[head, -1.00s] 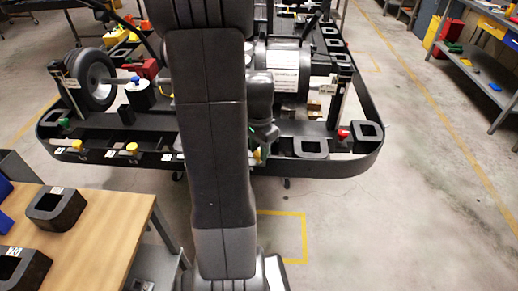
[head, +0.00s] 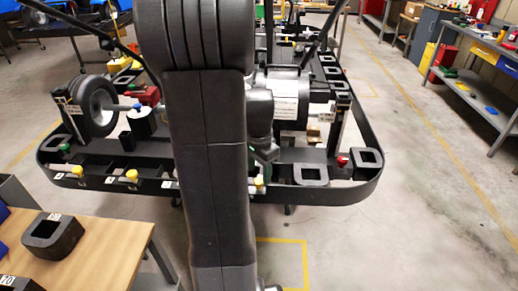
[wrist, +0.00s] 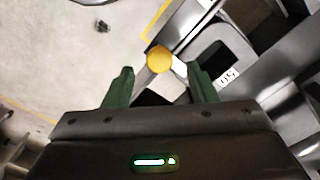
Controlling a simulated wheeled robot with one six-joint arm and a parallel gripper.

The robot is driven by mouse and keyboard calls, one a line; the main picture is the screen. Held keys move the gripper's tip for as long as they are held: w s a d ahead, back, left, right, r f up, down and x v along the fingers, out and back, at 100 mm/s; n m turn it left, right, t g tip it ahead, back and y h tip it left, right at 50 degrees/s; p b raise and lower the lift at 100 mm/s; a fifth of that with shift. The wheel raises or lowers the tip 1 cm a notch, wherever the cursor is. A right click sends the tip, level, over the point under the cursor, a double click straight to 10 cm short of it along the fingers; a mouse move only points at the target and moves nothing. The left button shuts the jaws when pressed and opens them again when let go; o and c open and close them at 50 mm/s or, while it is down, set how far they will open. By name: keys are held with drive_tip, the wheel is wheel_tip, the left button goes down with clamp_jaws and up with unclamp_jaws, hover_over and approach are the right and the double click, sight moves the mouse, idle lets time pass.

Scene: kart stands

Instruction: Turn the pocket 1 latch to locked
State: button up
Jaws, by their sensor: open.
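In the wrist view a round yellow latch knob (wrist: 160,59) on a pale lever sits between the tips of my gripper's (wrist: 160,71) two green fingers. The fingers are open, with a gap on each side of the knob. In the head view my arm hides most of the gripper, and a yellow knob (head: 259,181) shows just right of the arm on the front rail. Other yellow knobs (head: 132,176) (head: 78,170) stand further left along the rail. The rail's labels are too small to read, so I cannot tell which latch is pocket 1.
The dark kart stand (head: 350,187) fills the middle, with a wheel (head: 97,106) at left and a red knob (head: 342,160) at right. A wooden bench (head: 105,240) with dark blocks (head: 53,237) is at front left. The floor on the right is clear.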

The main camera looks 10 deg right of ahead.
sight(259, 181)
wheel_tip(259, 181, up, 11)
drive_tip(key=shift+f, duration=0.2)
idle(0.3)
wheel_tip(259, 181, down, 14)
drive_tip(key=shift+r, duration=0.15)
idle(0.4)
drive_tip(key=shift+r, duration=0.1)
